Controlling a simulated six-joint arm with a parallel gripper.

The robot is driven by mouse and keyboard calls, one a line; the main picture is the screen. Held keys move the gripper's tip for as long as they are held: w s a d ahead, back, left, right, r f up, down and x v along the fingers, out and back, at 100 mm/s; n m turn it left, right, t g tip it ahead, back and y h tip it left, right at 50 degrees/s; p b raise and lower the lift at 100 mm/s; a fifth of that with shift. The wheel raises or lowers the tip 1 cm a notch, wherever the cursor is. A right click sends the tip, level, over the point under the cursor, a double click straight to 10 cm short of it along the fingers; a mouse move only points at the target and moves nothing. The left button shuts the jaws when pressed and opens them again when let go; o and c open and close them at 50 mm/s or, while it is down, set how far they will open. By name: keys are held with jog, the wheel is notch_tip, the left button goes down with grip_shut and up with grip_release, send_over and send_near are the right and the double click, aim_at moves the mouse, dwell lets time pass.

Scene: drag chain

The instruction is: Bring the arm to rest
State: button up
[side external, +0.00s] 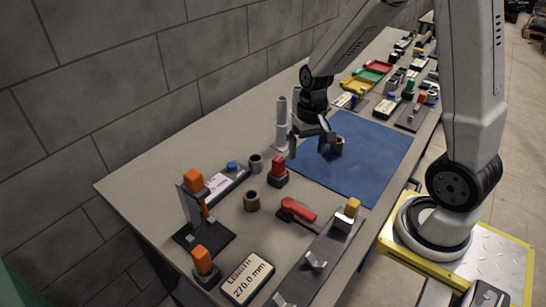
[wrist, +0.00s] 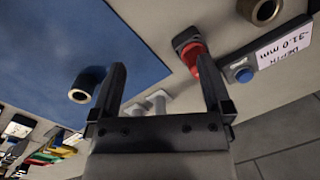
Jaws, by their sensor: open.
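My gripper (side external: 309,148) hangs at the end of my bent arm, over the left edge of the blue mat (side external: 365,165). In the wrist view my gripper (wrist: 162,70) has its two dark fingers spread wide, with nothing between them. A grey ring-shaped part (side external: 337,146) stands on the mat, close to the right finger in the side view. It also shows in the wrist view as a hollow cylinder (wrist: 84,88), left of the fingers. Whether a finger touches it cannot be told.
A red-topped block (side external: 279,170) stands near my gripper, with a light post (side external: 282,125) behind. An orange-knobbed gauge stand (side external: 194,190), a red handle (side external: 298,209) and a length display (side external: 247,279) are nearer the camera. Coloured trays (side external: 372,72) lie far back. Much of the mat is clear.

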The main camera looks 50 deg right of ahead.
jog(key=s+a+r+n+t+h, duration=0.1)
jog(key=s+a+n+t, duration=0.2)
jog(key=a+n, duration=0.3)
jog(key=shift+s+a+r, duration=0.15)
jog(key=shift+a+r, duration=0.15)
jog(key=shift+r, duration=0.1)
